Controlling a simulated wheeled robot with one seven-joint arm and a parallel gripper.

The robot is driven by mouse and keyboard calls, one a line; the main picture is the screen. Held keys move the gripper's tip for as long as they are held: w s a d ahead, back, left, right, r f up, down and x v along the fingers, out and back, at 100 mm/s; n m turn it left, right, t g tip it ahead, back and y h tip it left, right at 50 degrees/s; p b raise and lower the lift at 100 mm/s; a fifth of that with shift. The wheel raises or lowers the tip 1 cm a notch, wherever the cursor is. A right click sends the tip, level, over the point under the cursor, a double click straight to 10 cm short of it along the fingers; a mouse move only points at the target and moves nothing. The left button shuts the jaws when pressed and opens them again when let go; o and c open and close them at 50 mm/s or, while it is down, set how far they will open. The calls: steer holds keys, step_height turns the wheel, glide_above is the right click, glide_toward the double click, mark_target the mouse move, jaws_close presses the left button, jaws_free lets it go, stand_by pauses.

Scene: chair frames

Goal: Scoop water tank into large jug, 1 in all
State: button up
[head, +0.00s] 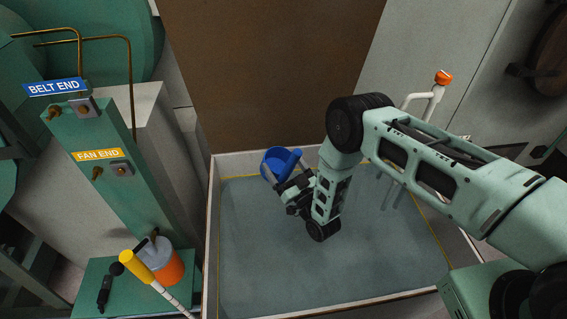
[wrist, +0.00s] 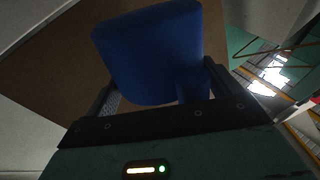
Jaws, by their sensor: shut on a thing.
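The large jug (head: 278,166) is blue, with its open rim showing in the head view and a handle-like part on its right side. My gripper (head: 290,184) is shut on it; the jug fills the space between the fingers (wrist: 165,88) in the wrist view, where the jug's blue body (wrist: 150,50) also shows. The water tank (head: 212,235) is a wide pale-rimmed basin with grey-blue water. The jug is over the tank's back left part. I cannot tell whether it touches the water or holds any.
A green post with blue BELT END (head: 55,87) and yellow FAN END (head: 97,155) signs stands left. An orange and grey container (head: 167,264) and a yellow-topped striped pole (head: 137,267) are near the tank's left wall. A brown panel (head: 265,70) rises behind. A white pipe with orange cap (head: 443,77) stands back right.

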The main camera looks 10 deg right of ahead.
step_height(320, 180, down, 37)
steer(key=b, duration=3)
steer(key=shift+d, duration=0.15)
steer(key=shift+d, duration=0.3)
steer(key=shift+a, duration=0.25)
steer(key=shift+d, duration=0.25)
stand_by(0.6)
